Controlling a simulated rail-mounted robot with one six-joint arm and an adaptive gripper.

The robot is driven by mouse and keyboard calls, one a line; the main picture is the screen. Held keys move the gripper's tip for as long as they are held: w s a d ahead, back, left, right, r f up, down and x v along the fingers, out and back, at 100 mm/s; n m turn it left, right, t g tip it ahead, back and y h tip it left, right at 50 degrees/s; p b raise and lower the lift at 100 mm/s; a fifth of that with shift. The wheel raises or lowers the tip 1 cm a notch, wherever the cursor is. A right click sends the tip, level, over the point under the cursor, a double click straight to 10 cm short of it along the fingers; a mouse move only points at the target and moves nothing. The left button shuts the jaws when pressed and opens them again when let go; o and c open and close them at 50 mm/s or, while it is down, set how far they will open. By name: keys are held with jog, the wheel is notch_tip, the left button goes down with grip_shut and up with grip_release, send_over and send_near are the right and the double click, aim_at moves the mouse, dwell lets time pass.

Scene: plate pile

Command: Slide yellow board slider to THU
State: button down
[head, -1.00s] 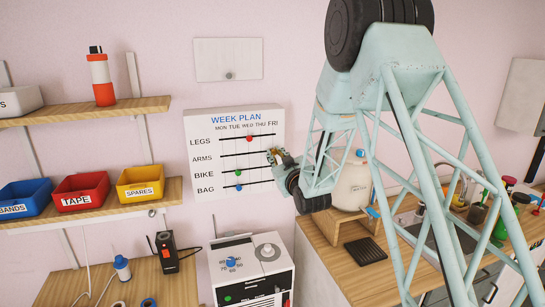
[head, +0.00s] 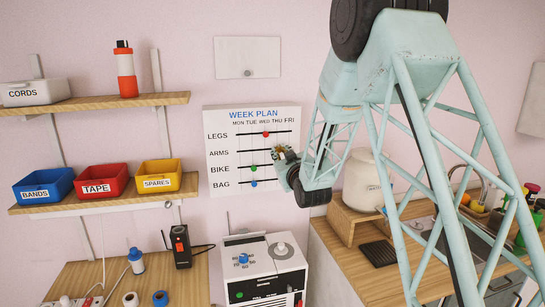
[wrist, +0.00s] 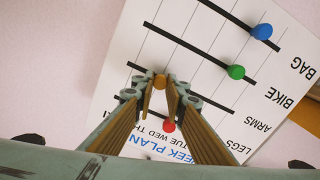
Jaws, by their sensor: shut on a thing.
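The yellow slider (wrist: 160,81) sits on the ARMS line of the white week plan board (head: 221,126), in about the THU column. My gripper (wrist: 159,92) has its two fingers closed around it in the wrist view, where the board appears upside down. In the head view my gripper (head: 280,154) is at the right part of the ARMS line and hides the slider. The red slider (head: 265,134) is on LEGS at about WED. The green slider (head: 253,168) on BIKE and the blue slider (head: 253,183) on BAG are both at about TUE.
Shelves with a yellow bin (head: 158,174), a red bin (head: 102,181) and a blue bin (head: 45,187) are left of the board. A white device with knobs (head: 265,262) stands below it.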

jog(key=shift+r, duration=0.1)
jog(key=c, duration=2.6)
grip_release()
jog(key=shift+o, duration=0.2)
jog(key=shift+s, duration=0.15)
jog(key=v, duration=1.1)
jog(key=shift+s, duration=0.3)
jog(key=shift+d, duration=0.1)
